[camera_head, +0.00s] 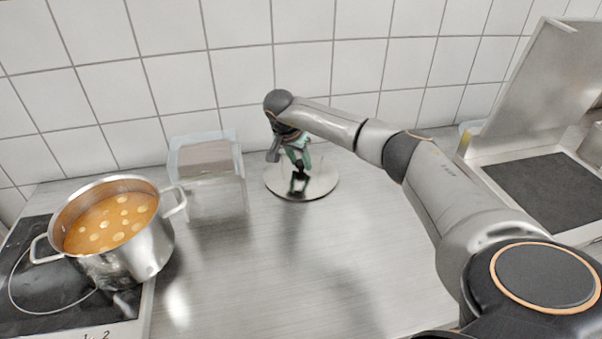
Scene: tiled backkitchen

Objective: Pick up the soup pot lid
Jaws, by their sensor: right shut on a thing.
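The soup pot lid (322,184) is a round, shiny metal disc at the back of the steel counter, near the tiled wall. My right gripper (299,180) is over the middle of the lid, pointing down, and is shut on it; the fingers and wrist hide the lid's handle. I cannot tell whether the lid rests on the counter or is slightly raised. The steel soup pot (140,255) stands open at the left on the black hob, filled with orange soup with pale round pieces. My left gripper is not in view.
A clear plastic container (208,187) stands between the pot and the lid. At the right is a steel appliance (537,85) with its cover raised and a dark flat plate. The counter's front middle (290,270) is clear. The tiled wall closes off the back.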

